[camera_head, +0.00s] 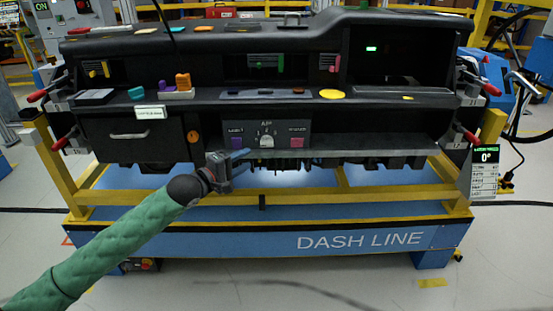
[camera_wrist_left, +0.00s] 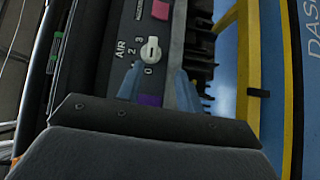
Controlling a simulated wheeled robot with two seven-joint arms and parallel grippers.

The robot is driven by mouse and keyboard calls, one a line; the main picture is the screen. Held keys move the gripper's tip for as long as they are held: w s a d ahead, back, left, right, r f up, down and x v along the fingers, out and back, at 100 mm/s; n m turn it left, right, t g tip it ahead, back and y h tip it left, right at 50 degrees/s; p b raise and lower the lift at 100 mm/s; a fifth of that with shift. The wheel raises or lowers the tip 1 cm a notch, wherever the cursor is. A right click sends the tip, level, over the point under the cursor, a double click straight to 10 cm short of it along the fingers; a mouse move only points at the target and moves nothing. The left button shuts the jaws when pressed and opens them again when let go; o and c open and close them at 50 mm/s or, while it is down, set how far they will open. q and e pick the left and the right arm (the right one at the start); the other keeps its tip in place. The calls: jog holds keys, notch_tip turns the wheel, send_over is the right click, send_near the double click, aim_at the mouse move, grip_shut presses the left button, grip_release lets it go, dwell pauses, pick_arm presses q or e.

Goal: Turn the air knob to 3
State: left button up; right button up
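The air knob (camera_head: 266,141) is a small white knob on the dark centre panel of the dashboard. In the left wrist view the knob (camera_wrist_left: 150,50) sits beside the label AIR and printed numbers, of which 0, 2 and 3 can be read. I cannot tell for sure which number it points to. My left gripper (camera_head: 236,157) is just left of and below the knob in the head view. In the left wrist view its two blue-grey fingers (camera_wrist_left: 158,74) are apart, with the knob beyond their tips and nothing between them. My right gripper is not in view.
A purple button (camera_head: 236,141) and a pink button (camera_head: 297,142) flank the knob. A drawer (camera_head: 130,136) and an orange knob (camera_head: 193,136) are to the left. Red-handled clamps (camera_head: 470,136) stand at the dashboard's ends. The blue stand (camera_head: 270,240) with yellow rails lies below.

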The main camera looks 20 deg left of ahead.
aim_at(264, 146)
pick_arm(q)
jog(key=shift+r+x, duration=0.2)
jog(key=shift+x, duration=1.15)
jog(key=shift+r+x, duration=0.25)
jog(key=shift+x, duration=1.05)
jog(key=shift+r+x, duration=0.2)
jog(key=shift+x, duration=1.15)
jog(key=shift+a, duration=0.1)
jog(key=shift+c, duration=0.3)
grip_shut()
